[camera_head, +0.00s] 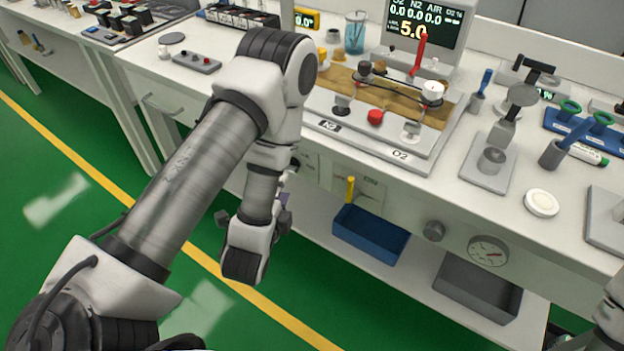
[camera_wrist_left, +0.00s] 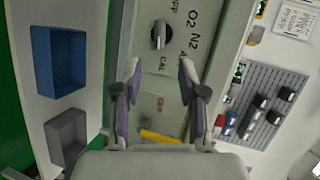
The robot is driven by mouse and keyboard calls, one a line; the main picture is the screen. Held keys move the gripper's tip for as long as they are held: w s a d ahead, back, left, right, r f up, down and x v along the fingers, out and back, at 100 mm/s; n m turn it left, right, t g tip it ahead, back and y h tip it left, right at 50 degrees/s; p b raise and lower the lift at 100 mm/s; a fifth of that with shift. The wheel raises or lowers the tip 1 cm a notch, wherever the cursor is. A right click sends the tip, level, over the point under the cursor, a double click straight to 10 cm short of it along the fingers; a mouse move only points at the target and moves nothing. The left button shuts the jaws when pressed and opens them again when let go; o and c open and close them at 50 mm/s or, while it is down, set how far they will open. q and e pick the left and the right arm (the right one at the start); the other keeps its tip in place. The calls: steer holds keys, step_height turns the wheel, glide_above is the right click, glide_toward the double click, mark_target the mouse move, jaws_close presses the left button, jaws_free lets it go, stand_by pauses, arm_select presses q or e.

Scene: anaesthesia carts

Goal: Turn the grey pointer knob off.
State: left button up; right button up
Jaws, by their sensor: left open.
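The grey pointer knob (camera_wrist_left: 158,35) is on a pale panel in the left wrist view, with OFF, O2, N2 and CAL printed around it. Which mark it points at is too small to tell. My left gripper (camera_wrist_left: 160,70) is open and empty, its two purple-lined fingers apart; the knob shows beyond the fingertips, between them and slightly toward the left finger. I see no contact. In the head view my left gripper (camera_head: 283,203) is in front of the bench's front panel, mostly hidden by my wrist. The knob is not clearly visible there. My right gripper is out of view.
A yellow lever (camera_head: 350,188) stands on the panel; it also shows in the left wrist view (camera_wrist_left: 160,137). A blue bin (camera_head: 370,249) and a grey bin (camera_head: 478,300) sit on the lower shelf. A round grey knob (camera_head: 434,231) and a dial gauge (camera_head: 488,251) are further right.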

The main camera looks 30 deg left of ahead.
mark_target(292, 166)
arm_select(q)
steer(key=b+x, duration=0.1)
steer(key=x, duration=0.7)
steer(key=shift+a, duration=0.35)
steer(key=shift+s+d, duration=0.1)
steer(key=shift+s, duration=0.2)
jaws_close()
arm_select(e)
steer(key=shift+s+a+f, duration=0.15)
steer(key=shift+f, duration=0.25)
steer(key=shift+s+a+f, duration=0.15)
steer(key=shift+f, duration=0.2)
